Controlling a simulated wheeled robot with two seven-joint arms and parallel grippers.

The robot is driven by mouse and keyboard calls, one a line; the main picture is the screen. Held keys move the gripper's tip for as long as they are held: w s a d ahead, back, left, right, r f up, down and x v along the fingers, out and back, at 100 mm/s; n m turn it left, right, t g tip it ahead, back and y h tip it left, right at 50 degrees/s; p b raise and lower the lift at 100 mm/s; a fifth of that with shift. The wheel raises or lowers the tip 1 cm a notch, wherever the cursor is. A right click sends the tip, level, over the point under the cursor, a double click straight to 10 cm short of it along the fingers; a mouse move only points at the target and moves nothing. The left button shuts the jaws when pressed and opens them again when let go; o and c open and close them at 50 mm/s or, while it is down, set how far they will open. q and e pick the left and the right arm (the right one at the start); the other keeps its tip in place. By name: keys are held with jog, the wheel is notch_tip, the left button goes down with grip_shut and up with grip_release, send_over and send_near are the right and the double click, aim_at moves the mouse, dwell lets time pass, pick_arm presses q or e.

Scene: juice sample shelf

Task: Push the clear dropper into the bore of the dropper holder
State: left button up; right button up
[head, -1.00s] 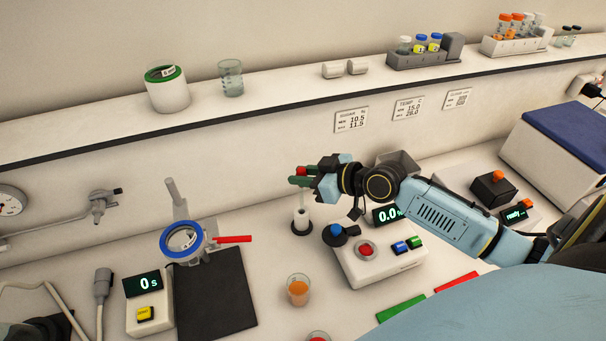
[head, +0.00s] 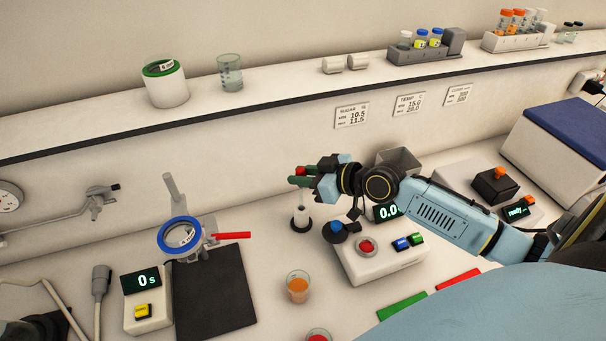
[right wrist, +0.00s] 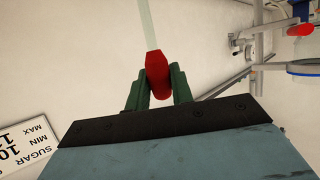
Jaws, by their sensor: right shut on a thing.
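The clear dropper has a red bulb that shows in the head view (head: 300,171) and the right wrist view (right wrist: 157,76). Its pale clear tube (right wrist: 149,24) runs away from the bulb in the wrist view. My right gripper (head: 304,177) is shut on the red bulb with its green fingers (right wrist: 151,88). The dropper holder (head: 301,215), a white post on a dark round base, stands directly below the gripper in the head view. I cannot tell whether the tube's tip is in the bore.
A grey box with a blue knob and red button (head: 380,258) stands just right of the holder. A cup of orange juice (head: 298,287) stands in front. A blue-ringed stand (head: 180,235) is to the left. The shelf (head: 290,92) runs behind.

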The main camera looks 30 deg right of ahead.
jog(key=shift+f+b, duration=2.3)
jog(key=shift+f, duration=0.5)
dwell(0.4)
jog(key=o, duration=0.8)
jog(key=shift+c, duration=0.2)
jog(key=v, duration=1)
jog(key=shift+s, duration=0.1)
jog(key=shift+p+v, duration=0.6)
jog(key=shift+v, duration=1.05)
